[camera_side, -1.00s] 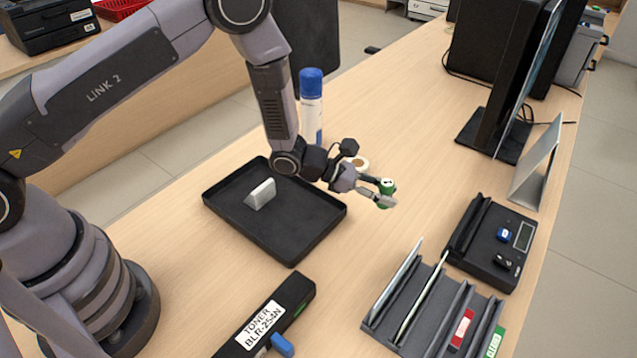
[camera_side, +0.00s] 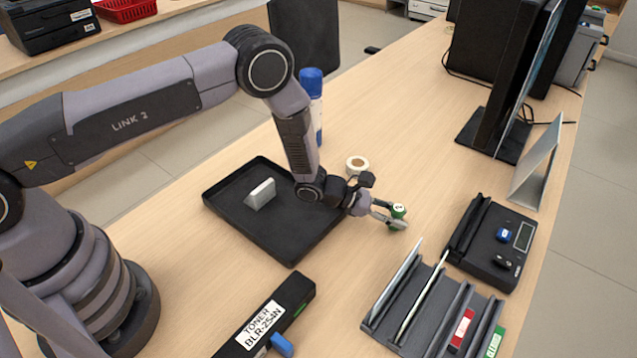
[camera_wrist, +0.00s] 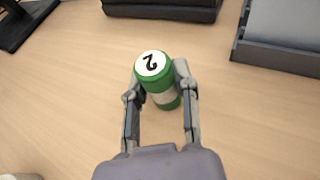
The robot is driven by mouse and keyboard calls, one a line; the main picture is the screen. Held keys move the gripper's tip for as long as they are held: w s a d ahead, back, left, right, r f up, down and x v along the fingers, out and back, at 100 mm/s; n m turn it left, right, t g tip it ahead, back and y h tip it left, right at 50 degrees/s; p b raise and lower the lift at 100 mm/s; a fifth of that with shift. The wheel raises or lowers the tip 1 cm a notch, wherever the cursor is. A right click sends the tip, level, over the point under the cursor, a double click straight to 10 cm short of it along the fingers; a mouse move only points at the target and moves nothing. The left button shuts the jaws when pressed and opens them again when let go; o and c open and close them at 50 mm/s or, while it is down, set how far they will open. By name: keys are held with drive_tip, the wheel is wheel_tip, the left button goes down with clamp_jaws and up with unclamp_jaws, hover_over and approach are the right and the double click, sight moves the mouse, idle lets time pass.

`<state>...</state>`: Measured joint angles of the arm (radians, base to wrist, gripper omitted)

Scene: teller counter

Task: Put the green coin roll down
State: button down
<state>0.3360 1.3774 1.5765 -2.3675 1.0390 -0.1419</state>
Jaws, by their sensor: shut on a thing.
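The green coin roll (camera_side: 398,212) has a white top marked with a 2 and a pale band around its side. It is upright between the fingers of my gripper (camera_side: 392,219), which is shut on it. In the wrist view the green coin roll (camera_wrist: 160,80) stands between the two fingertips of my gripper (camera_wrist: 160,84), with wood counter all around. Its base is at or close to the counter; I cannot tell whether it touches.
A slotted grey rack (camera_side: 413,318) with folders stands in front, and a black device (camera_side: 478,270) to the right. Counter around the roll is bare.

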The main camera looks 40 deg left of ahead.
drive_tip(key=c, duration=0.9)
unclamp_jaws()
drive_tip(key=shift+o, duration=0.2)
drive_tip(key=shift+r, duration=0.15)
drive_tip(key=v, duration=1.1)
drive_tip(key=shift+s+a, duration=0.1)
drive_tip(key=shift+a, duration=0.15)
drive_tip(key=s+a+r+m+g, duration=0.1)
drive_tip(key=s+r+m+g, duration=0.45)
drive_tip(key=r, duration=0.75)
drive_tip(key=s+a+r+m+g, duration=0.1)
drive_tip(key=s+r+m+g, duration=0.1)
drive_tip(key=s+r+m, duration=0.9)
drive_tip(key=s+a+r+m+t+y, duration=0.3)
drive_tip(key=s+a+r+y, duration=0.2)
drive_tip(key=a, duration=0.4)
drive_tip(key=s+a+r+m+t+y, duration=0.3)
drive_tip(key=s+a+r+y, duration=0.3)
drive_tip(key=s+a, duration=0.2)
drive_tip(key=shift+s+a+m+y, duration=0.25)
drive_tip(key=shift+a+m+y, duration=0.05)
drive_tip(key=shift+a+m, duration=0.5)
